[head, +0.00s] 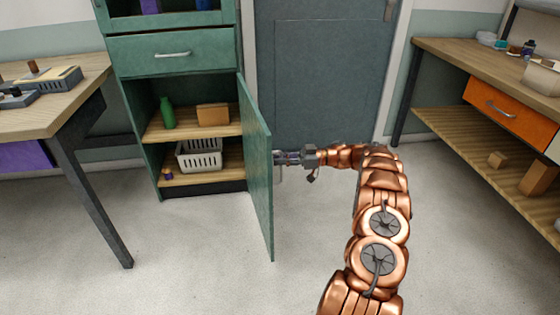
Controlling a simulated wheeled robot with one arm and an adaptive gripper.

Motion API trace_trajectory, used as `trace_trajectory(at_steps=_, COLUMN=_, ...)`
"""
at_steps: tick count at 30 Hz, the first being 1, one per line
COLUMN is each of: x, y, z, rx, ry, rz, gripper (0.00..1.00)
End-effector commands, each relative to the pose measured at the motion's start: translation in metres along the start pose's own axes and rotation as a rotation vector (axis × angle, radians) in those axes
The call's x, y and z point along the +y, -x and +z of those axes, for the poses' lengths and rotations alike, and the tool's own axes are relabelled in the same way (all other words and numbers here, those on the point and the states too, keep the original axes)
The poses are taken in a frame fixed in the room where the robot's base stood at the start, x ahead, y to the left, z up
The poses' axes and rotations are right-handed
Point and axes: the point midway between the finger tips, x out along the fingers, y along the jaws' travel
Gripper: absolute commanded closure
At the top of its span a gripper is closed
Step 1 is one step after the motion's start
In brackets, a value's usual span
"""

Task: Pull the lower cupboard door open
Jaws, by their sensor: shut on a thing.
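The lower cupboard door (257,165) is green and stands wide open, swung out toward me from its right side. The green cupboard (128,118) shows its two wooden shelves. My gripper (283,157) is at the right of the door, at its outer face, and is shut on the door's handle. The handle itself is mostly hidden by the gripper and the door edge. My copper arm reaches in from the lower right.
Inside the cupboard are a green bottle (168,113), a cardboard box (212,114) and a white basket (199,155). A closed drawer (171,52) is above. A workbench (60,105) stands left, another bench (450,60) right. The floor (200,250) in front is clear.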

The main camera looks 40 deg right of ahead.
Motion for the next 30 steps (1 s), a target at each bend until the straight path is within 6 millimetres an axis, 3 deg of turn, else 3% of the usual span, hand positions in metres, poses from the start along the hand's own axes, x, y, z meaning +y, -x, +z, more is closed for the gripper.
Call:
trace_trajectory(at_steps=7, x=0.002, y=0.0, z=-0.002, rx=0.001, ry=0.004, rz=0.007, gripper=1.0)
trace_trajectory(at_steps=8, x=0.002, y=0.0, z=-0.002, rx=0.001, ry=0.004, rz=0.007, gripper=0.88)
trace_trajectory(at_steps=11, x=0.002, y=0.0, z=-0.002, rx=0.001, ry=0.004, rz=0.007, gripper=0.78)
trace_trajectory(at_steps=22, x=0.002, y=0.005, z=-0.001, rx=0.001, ry=0.004, rz=0.008, gripper=0.78)
trace_trajectory(at_steps=30, x=0.003, y=0.035, z=0.0, rx=0.002, ry=0.004, rz=0.008, gripper=0.78)
